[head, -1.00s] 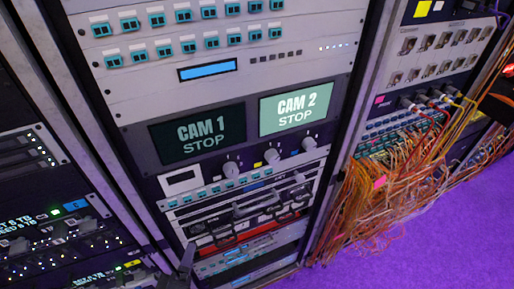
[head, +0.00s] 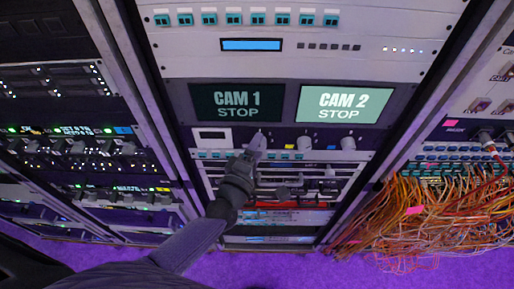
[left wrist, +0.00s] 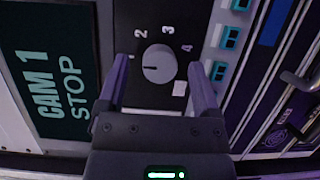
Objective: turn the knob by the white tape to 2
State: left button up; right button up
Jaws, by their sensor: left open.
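The grey knob (left wrist: 158,63) shows in the left wrist view, with numbers 1 to 4 around it. A white tape piece (left wrist: 180,88) sits beside it, below the 4. A faint mark on the knob seems to point toward the 1 side, but I cannot tell exactly. My left gripper (left wrist: 160,66) is open, with one finger on each side of the knob and gaps to it. My right gripper is not in view.
Two more knobs (head: 304,143) (head: 348,142) stand to the right, with yellow tape (head: 289,146) between. Above are the CAM 1 screen (head: 237,103) and the brighter CAM 2 screen (head: 345,104), both reading STOP. Orange cables (head: 430,215) hang at the right rack.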

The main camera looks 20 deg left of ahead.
pick_arm(q)
jog(key=shift+w, duration=0.1)
grip_shut()
jog(key=shift+d+r+m+g+y+p, duration=0.1)
jog(key=shift+m+g+y+p, duration=0.35)
jog(key=shift+m+p, duration=1)
jog(key=shift+r+m+g+y+p, duration=0.15)
jog(key=shift+m+g+p, duration=0.55)
jog(key=shift+m+p, duration=0.8)
jog(key=shift+d+r+m+g+y+p, duration=0.1)
jog(key=shift+m+g+y+p, duration=0.65)
jog(key=shift+p, duration=1.15)
jog(key=shift+f+m+h, duration=0.1)
jog(key=shift+m+h, duration=0.25)
jog(key=shift+m, duration=0.05)
